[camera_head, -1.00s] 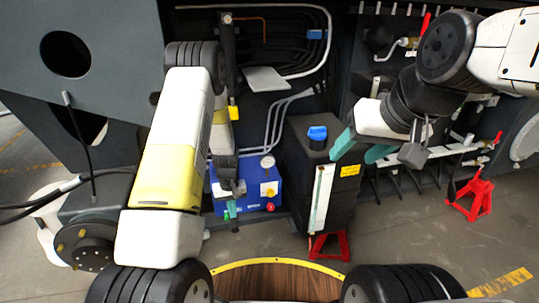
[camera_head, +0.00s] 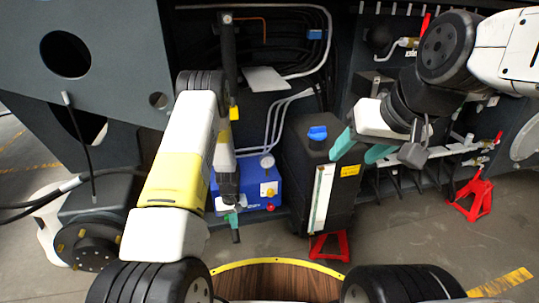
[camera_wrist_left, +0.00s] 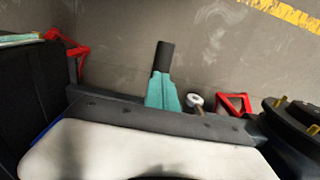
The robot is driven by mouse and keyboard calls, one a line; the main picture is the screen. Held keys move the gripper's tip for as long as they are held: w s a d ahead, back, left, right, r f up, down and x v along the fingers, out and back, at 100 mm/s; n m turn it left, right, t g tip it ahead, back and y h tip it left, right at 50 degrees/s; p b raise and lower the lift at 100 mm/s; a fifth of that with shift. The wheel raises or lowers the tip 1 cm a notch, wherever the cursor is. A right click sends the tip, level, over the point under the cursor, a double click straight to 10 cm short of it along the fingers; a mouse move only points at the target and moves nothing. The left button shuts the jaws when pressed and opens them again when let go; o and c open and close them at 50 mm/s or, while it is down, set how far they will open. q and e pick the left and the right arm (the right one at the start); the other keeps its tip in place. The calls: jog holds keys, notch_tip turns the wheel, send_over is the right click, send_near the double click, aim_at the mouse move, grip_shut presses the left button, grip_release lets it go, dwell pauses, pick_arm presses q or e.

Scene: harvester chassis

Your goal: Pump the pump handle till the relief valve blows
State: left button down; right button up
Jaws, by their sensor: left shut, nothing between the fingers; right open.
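The blue pump unit (camera_head: 262,190) sits low by the dark chassis, with a round gauge (camera_head: 267,161), a yellow label and a red knob (camera_head: 270,207). A black cylindrical handle end (camera_head: 236,236) sticks out below the teal tips of my left gripper (camera_head: 231,217). In the left wrist view the black handle (camera_wrist_left: 164,56) shows just beyond the teal fingers (camera_wrist_left: 163,93). The left fingers are shut; their contact with the handle is unclear. My right gripper (camera_head: 361,150) is open and empty above the black tank. I cannot tell which part is the relief valve.
A black tank (camera_head: 345,205) with a blue cap (camera_head: 317,133) stands right of the pump. Red stands (camera_head: 328,246) (camera_head: 474,195) are on the floor. Grey pipes run behind the pump.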

pick_arm(q)
notch_tip(320, 180, up, 12)
jog(key=s, duration=0.1)
jog(key=shift+s+d, duration=0.15)
dwell(0.4)
jog(key=shift+f, duration=0.1)
jog(key=shift+w+a+f, duration=0.1)
jog(key=shift+w+f, duration=0.1)
jog(key=shift+f, duration=1.45)
jog(key=shift+w+a+f, duration=0.1)
jog(key=shift+w+f, duration=0.1)
jog(key=shift+f, duration=1.5)
jog(key=shift+w+f, duration=0.2)
jog(key=shift+f, duration=1.45)
notch_tip(320, 180, up, 12)
jog(key=shift+s+r, duration=0.2)
jog(key=shift+r, duration=0.05)
jog(key=shift+d, duration=0.1)
